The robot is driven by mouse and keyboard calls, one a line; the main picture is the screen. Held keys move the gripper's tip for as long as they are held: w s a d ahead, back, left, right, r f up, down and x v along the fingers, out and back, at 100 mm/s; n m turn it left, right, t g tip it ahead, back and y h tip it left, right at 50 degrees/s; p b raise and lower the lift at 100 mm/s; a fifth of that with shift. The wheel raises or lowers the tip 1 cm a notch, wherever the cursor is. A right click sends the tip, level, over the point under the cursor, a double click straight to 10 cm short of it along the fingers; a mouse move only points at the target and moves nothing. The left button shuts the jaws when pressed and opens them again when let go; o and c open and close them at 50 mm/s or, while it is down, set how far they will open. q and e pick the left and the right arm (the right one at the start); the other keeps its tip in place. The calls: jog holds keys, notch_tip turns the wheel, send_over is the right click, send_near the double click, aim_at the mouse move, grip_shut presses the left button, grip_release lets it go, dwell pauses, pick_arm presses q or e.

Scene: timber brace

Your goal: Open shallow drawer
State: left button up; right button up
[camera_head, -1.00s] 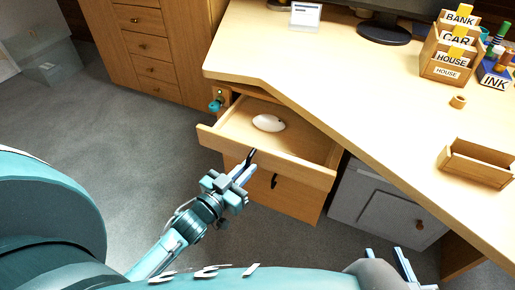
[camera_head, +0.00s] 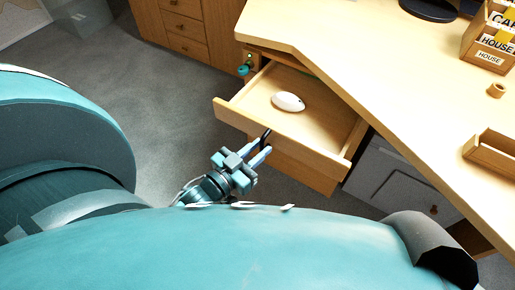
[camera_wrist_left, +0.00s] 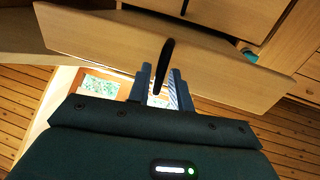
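The shallow drawer (camera_head: 285,131) under the desk stands pulled out, with a white oval object (camera_head: 288,102) lying inside. Its dark bar handle (camera_head: 266,138) is on the drawer front and also shows in the left wrist view (camera_wrist_left: 165,62). My left gripper (camera_head: 262,154) is at this handle, just in front of the drawer front. In the left wrist view its two fingers (camera_wrist_left: 160,88) stand apart, with the handle's end between them and a gap showing. My right gripper is not in view.
The desk top (camera_head: 370,75) overhangs the drawer and carries a letter holder (camera_head: 490,40) and a small open wooden box (camera_head: 495,155). A grey cabinet (camera_head: 395,185) stands under the desk at right. Grey floor (camera_head: 160,110) lies open to the left.

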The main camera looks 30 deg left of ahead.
pick_arm(q)
jog(key=shift+o, duration=1)
